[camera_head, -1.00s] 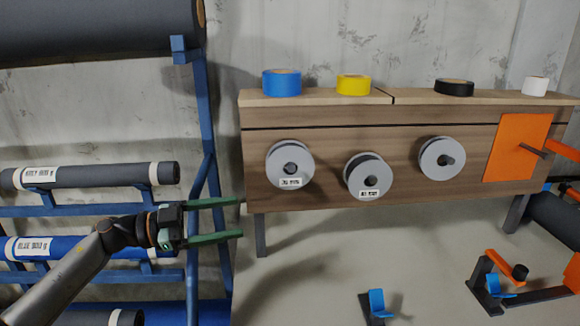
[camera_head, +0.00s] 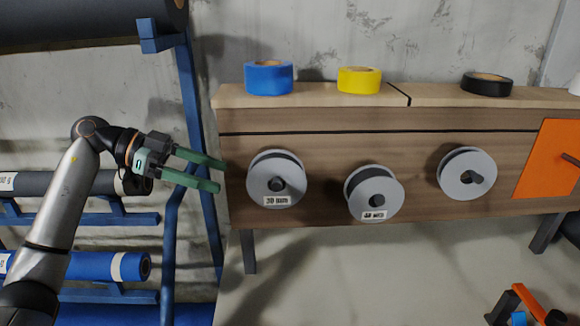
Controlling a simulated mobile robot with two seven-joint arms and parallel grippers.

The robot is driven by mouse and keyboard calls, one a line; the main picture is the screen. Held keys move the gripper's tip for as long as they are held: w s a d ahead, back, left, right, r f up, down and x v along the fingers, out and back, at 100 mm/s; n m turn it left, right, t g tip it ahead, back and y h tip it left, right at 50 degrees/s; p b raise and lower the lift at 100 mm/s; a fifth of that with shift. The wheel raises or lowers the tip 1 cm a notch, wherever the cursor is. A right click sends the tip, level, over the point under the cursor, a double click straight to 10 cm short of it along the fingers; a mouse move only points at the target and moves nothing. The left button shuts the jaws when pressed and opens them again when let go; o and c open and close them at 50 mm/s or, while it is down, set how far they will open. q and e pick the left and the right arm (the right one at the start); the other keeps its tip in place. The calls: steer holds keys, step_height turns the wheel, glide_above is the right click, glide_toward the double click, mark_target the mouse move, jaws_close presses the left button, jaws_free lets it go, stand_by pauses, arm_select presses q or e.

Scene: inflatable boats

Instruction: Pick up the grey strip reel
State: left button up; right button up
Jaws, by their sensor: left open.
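Three grey reels hang on pegs on the front of the wooden bench. The left grey strip reel (camera_head: 262,186) has a white label at its lower edge, seemingly reading 30 mm. The middle reel (camera_head: 390,188) hangs slightly lower and has a label too small to read surely. The right reel (camera_head: 453,179) shows no label. My left gripper (camera_head: 224,176) is open and empty, its two green fingers pointing right, just left of the left reel and apart from it in the picture. My right gripper is not in view.
On the bench top (camera_head: 320,98) stand a blue tape roll (camera_head: 268,83), a yellow one (camera_head: 359,86) and a black one (camera_head: 487,91). An orange panel (camera_head: 546,158) is at the right. A blue rack (camera_head: 199,110) with dark and blue rolls stands at the left.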

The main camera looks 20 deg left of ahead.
mark_target(250, 184)
arm_select(q)
steer(key=x, duration=0.6)
steer(key=shift+w+d+p, duration=0.3)
steer(key=shift+d+p, duration=0.05)
steer(key=shift+p, duration=0.05)
steer(key=shift+w+p+x, duration=0.15)
steer(key=shift+p+x, duration=0.1)
steer(key=shift+x, duration=1.2)
steer(key=shift+w+p+x, duration=0.15)
steer(key=shift+p+x, duration=0.05)
steer(key=shift+x, duration=1.25)
steer(key=shift+a+r, duration=0.1)
steer(key=shift+a, duration=0.05)
steer(key=shift+c, duration=0.2)
jaws_close()
